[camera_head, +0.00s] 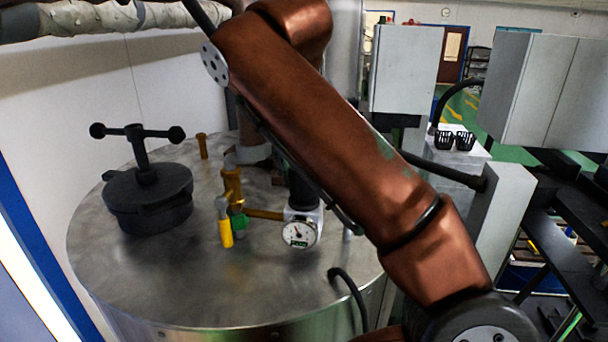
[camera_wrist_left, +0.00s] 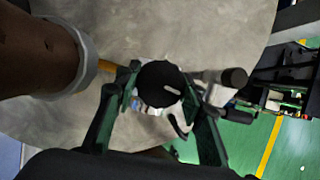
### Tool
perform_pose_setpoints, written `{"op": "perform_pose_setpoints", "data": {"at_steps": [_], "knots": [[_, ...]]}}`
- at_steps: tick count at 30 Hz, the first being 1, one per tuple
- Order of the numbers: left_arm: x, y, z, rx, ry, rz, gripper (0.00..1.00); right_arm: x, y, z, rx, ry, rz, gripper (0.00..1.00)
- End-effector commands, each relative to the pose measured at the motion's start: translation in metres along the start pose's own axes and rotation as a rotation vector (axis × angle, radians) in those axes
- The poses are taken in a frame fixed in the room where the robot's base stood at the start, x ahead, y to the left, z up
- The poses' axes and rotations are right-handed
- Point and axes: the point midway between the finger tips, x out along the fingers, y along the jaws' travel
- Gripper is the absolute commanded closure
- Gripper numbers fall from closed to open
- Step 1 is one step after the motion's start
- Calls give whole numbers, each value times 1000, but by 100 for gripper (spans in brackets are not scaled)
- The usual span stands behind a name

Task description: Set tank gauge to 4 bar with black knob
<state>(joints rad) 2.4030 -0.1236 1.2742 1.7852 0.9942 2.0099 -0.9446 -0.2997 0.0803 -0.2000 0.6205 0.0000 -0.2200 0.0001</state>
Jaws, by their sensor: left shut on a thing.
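The black knob (camera_wrist_left: 160,84) shows in the left wrist view as a round black cap with a pale mark, between the two fingers of my left gripper (camera_wrist_left: 163,92). The gripper is shut on it. In the head view the dark knob (camera_head: 301,190) sits above the tank gauge (camera_head: 299,233), partly hidden by my brown arm. The gauge is a round white dial with a green patch. Its needle leans up and left, but the numbers are too small to read. My left gripper is mostly hidden behind the arm in the head view. My right gripper is not in view.
The steel tank lid (camera_head: 150,280) carries a black clamp with a T-handle (camera_head: 147,190), brass piping (camera_head: 232,185) and a valve with a yellow handle (camera_head: 225,231). A black hose (camera_head: 349,287) bends near the lid's edge. Grey cabinets (camera_head: 405,70) stand at the right.

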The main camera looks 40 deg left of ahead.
Motion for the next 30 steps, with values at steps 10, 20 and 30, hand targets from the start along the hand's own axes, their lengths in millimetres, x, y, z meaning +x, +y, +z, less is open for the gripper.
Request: {"op": "perform_pose_setpoints", "data": {"at_steps": [10, 20, 30], "knots": [[0, 0, 0, -2, 0, 1, 46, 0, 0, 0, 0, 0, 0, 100], [-5, 0, 0, -1, 0, 1, 46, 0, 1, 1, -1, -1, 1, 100], [-64, 0, 0, 2, -3, -2, 46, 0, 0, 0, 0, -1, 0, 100]]}}
